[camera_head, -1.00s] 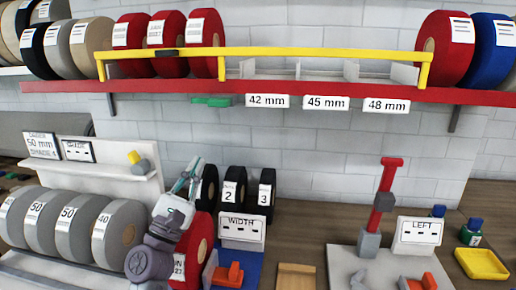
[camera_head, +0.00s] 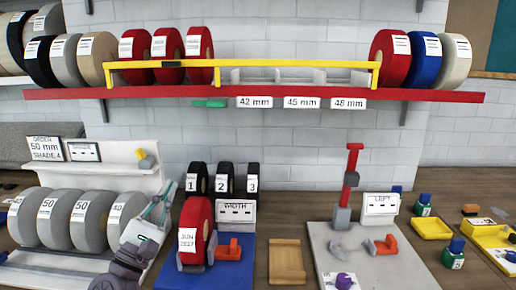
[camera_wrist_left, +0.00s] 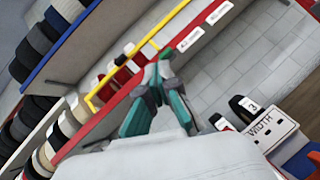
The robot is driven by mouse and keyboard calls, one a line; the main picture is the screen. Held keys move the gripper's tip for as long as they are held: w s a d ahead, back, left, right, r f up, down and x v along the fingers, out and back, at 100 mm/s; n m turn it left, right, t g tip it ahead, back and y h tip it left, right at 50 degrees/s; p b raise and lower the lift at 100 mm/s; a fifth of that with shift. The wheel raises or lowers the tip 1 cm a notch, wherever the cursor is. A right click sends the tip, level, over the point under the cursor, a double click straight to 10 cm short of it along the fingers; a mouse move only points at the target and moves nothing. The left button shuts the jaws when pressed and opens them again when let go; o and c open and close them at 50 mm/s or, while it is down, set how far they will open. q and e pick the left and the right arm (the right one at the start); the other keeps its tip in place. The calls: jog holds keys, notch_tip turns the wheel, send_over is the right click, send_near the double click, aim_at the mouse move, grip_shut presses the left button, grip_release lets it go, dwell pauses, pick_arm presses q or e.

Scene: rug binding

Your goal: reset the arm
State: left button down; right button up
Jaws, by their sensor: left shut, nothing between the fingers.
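My left gripper (camera_head: 158,208) is in the lower left of the head view, between the grey rolls and the red roll on the blue mat. Its teal and grey fingers are shut and empty, pointing up. In the left wrist view the shut fingers (camera_wrist_left: 158,85) stand in front of the shelf and wall. The gripper appears to touch nothing, though its distance from the grey roll (camera_head: 125,215) behind it is hard to judge. My right gripper is not in view.
A red shelf (camera_head: 300,92) with a yellow rail (camera_head: 290,64) spans the wall above. A red roll (camera_head: 195,230) stands on a blue mat (camera_head: 235,268) close by. A grey board (camera_head: 400,270) holds a red post (camera_head: 350,170).

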pick_arm(q)
jog(key=s+d+f+m+g+y, duration=0.1)
jog(key=s+d+f+m+g, duration=0.25)
jog(key=f+m, duration=0.4)
jog(key=s+d+f+m+g, duration=0.2)
jog(key=s+f+m+g, duration=0.25)
jog(key=f, duration=0.55)
jog(key=s+d+f+m+g+y, duration=0.1)
jog(key=s+d+f+m+g, duration=0.3)
jog(key=f, duration=0.5)
jog(key=s+a+f+m+g+y, duration=0.4)
jog(key=s+a+f+m, duration=0.15)
jog(key=s, duration=0.45)
jog(key=s+a+f+m+g+y, duration=0.3)
jog(key=s+a+f+m+y, duration=0.15)
jog(key=s+f, duration=0.35)
notch_tip(320, 180, down, 24)
jog(key=s+a+g, duration=0.1)
jog(key=s+g, duration=0.1)
jog(key=s, duration=0.1)
jog(key=s+a+f+g, duration=0.1)
jog(key=s+a+f, duration=0.2)
jog(key=s+f, duration=1.4)
jog(key=shift+f+y, duration=0.25)
jog(key=shift+y, duration=0.1)
